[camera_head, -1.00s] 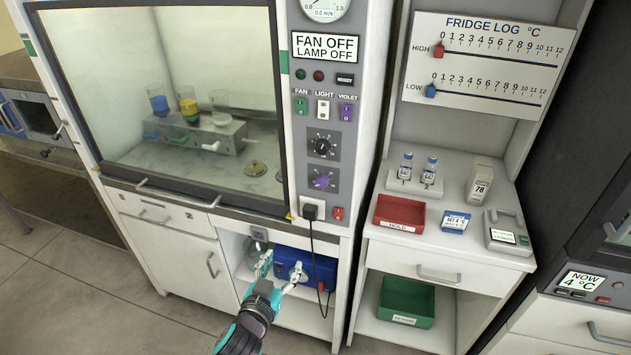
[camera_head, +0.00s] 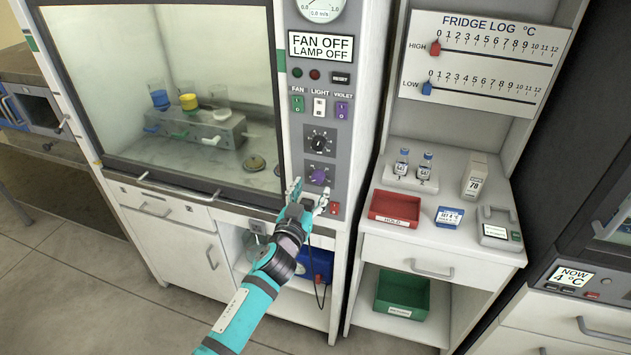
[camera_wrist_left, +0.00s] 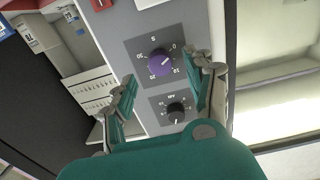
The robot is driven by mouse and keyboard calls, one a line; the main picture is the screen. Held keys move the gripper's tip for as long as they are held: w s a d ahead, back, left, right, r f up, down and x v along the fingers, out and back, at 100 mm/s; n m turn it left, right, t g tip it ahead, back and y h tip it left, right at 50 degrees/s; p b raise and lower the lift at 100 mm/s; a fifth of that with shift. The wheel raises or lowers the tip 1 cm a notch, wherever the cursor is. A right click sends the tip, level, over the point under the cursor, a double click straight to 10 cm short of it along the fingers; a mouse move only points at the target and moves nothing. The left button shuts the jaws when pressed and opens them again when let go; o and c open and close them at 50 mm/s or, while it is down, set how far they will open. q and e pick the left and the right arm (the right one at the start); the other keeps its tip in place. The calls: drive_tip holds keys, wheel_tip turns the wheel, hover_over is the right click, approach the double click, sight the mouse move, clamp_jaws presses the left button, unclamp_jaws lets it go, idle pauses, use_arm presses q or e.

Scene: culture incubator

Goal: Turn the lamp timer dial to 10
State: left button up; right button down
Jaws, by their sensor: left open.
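The purple dial (camera_head: 318,177) sits on a grey scale plate low on the hood's control column, below a black dial (camera_head: 319,144). The purple dial also shows in the left wrist view (camera_wrist_left: 160,62), with the black dial (camera_wrist_left: 175,112) nearer the gripper's palm. My left gripper (camera_head: 308,188) is open and empty, just below and left of the purple dial in the head view. In the left wrist view the two teal fingers (camera_wrist_left: 160,82) stand apart, one on each side of the column's dials. No contact shows. My right gripper is not in view.
The hood's glass sash (camera_head: 160,90) is left of the dials. A sign (camera_head: 320,47) reads FAN OFF, LAMP OFF. Fan, light and violet switches (camera_head: 320,107) sit above the dials, and a red switch (camera_head: 335,208) below. A red tray (camera_head: 397,208) stands on the right counter.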

sight(317, 180)
use_arm(q)
drive_tip(key=shift+x, duration=1.95)
clamp_jaws()
